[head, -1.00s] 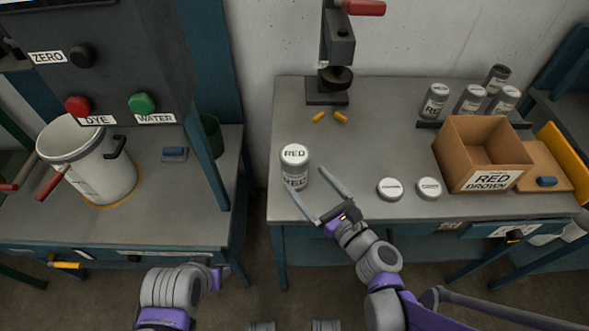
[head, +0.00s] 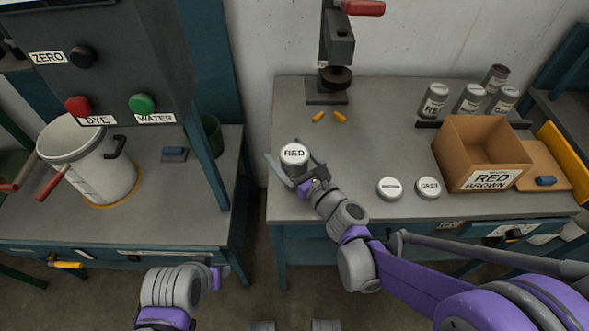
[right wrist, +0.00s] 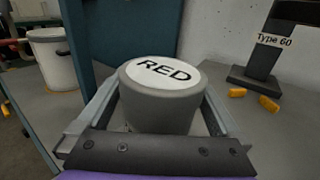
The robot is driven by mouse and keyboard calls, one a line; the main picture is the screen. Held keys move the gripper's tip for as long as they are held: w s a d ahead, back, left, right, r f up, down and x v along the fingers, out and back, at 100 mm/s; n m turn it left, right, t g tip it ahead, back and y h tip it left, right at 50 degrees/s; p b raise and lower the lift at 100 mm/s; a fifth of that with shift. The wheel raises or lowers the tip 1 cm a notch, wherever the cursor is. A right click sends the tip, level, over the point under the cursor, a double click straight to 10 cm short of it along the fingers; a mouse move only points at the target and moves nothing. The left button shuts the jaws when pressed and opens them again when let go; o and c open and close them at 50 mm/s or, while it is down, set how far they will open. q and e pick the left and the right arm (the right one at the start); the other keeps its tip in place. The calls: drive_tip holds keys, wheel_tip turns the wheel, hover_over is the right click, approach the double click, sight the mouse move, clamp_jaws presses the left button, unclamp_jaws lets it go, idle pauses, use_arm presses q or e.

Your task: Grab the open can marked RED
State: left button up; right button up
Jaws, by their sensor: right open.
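A grey can with a white top marked RED (head: 294,157) stands upright near the left front of the right-hand workbench. Its top looks covered by the white disc. My right gripper (head: 294,170) is open, with one finger on each side of the can. In the right wrist view the can (right wrist: 162,105) sits between the two fingers (right wrist: 160,125), with a narrow gap at the sides; contact cannot be made out. Part of my left arm shows at the bottom left of the head view, but its fingers do not show.
Two white lids, BROWN (head: 389,188) and GREY (head: 428,187), lie to the right. A cardboard box (head: 466,160) marked RED BROWN and several cans (head: 470,100) stand farther right. A press (head: 335,60) and two orange plugs (head: 340,117) are behind. The bench middle is clear.

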clamp_jaws()
idle(0.3)
